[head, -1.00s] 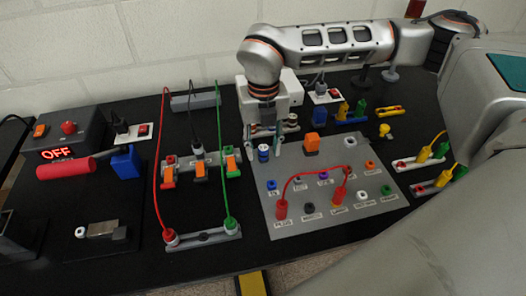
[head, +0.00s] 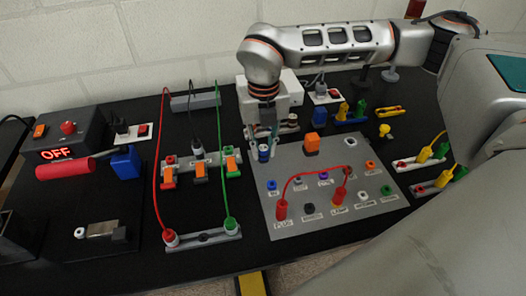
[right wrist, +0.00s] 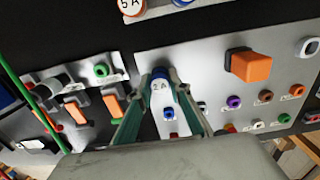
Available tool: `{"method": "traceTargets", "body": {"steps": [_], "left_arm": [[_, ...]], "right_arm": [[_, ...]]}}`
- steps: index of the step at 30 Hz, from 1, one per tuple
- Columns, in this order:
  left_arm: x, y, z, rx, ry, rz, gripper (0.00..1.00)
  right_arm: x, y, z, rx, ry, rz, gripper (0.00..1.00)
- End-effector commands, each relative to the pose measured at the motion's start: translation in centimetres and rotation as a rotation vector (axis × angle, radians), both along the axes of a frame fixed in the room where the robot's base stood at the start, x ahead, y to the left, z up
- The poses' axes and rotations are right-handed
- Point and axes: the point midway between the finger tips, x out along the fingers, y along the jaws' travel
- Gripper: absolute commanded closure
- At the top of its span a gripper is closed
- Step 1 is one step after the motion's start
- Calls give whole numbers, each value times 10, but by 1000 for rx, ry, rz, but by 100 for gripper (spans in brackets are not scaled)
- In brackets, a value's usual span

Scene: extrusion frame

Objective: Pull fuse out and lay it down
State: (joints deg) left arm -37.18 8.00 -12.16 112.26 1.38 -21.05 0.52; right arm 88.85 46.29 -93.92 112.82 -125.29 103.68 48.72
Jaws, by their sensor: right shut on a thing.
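The fuse (head: 263,154) is a short blue and white cylinder standing at the upper left corner of the grey panel (head: 335,225). In the right wrist view the fuse (right wrist: 159,82) shows a white label reading 2 A. My right gripper (head: 265,140) comes down over the fuse from above and is shut on it; its green fingers (right wrist: 160,84) lie on both sides of it. The fuse appears upright at the panel; its lower end is hard to make out. My left gripper is out of view.
An orange block (head: 311,143) is right of the fuse, and a red cable (head: 318,171) arches over the panel's sockets. Orange switches (head: 200,172) stand to the left. Another fuse marked 5 A (right wrist: 132,7) lies behind.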

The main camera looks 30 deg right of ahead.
Motion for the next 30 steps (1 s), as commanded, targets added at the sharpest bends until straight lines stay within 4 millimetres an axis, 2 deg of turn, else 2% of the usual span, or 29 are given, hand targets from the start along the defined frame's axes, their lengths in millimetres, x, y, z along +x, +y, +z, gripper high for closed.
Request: {"method": "traceTargets", "body": {"steps": [30], "left_arm": [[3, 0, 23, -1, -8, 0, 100]], "right_arm": [[0, 0, 36, 0, -1, 0, 100]]}}
